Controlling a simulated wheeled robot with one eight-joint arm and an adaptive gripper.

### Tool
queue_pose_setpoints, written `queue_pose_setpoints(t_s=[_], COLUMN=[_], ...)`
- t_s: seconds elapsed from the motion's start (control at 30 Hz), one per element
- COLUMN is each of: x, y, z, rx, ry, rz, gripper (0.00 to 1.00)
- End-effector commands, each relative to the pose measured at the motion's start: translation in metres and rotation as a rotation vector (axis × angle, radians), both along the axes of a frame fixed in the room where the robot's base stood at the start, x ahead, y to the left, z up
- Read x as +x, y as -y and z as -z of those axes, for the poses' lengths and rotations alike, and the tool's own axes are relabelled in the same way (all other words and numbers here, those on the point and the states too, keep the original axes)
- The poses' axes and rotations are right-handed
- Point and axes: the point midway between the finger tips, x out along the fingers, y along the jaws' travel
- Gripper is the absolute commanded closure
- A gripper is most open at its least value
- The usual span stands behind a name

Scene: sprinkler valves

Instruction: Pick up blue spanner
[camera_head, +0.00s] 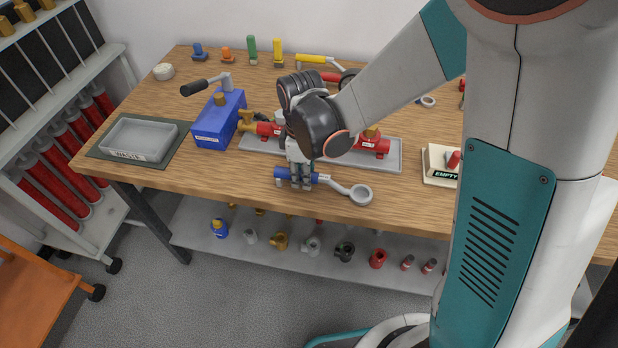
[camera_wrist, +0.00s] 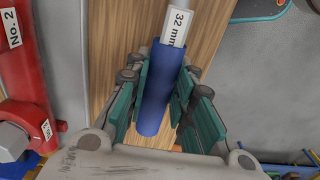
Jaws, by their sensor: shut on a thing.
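The blue spanner has a blue handle (camera_head: 283,173) and a grey shaft with a ring end (camera_head: 361,194). It lies level near the front edge of the wooden table. My gripper (camera_head: 302,184) reaches down from above and is shut on the blue handle. In the wrist view the blue handle (camera_wrist: 157,90) runs between the green finger pads of my gripper (camera_wrist: 162,98). A white label reading "32 mm" (camera_wrist: 178,23) is on its shaft. I cannot tell whether the spanner touches the table.
Red valves (camera_head: 370,143) on a grey tray (camera_head: 250,142) stand just behind my gripper. A blue pump box (camera_head: 222,122) and a grey waste bin (camera_head: 136,139) are to the left. A box marked "EMPTY" (camera_head: 440,173) is to the right. Shelf parts lie below the table's front edge.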

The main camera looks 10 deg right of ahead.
Motion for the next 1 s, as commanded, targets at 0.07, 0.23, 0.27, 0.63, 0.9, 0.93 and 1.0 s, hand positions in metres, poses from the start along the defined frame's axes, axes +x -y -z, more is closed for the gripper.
queue_pose_setpoints(t_s=[0.07, 0.23, 0.27, 0.63, 0.9, 0.93, 1.0], x=[0.0, 0.0, 0.0, 0.0, 0.0, 0.0, 0.0], y=[0.0, 0.0, 0.0, 0.0, 0.0, 0.0, 0.0], z=[0.0, -0.003, -0.005, -0.053, -0.116, -0.123, -0.138], rx=[0.0, 0.0, 0.0, 0.0, 0.0, 0.0, 0.0], ry=[0.0, 0.0, 0.0, 0.0, 0.0, 0.0, 0.0], rz=[0.0, 0.0, 0.0, 0.0, 0.0, 0.0, 0.0], gripper=[1.0, 1.0, 1.0, 1.0, 1.0, 1.0, 1.0])
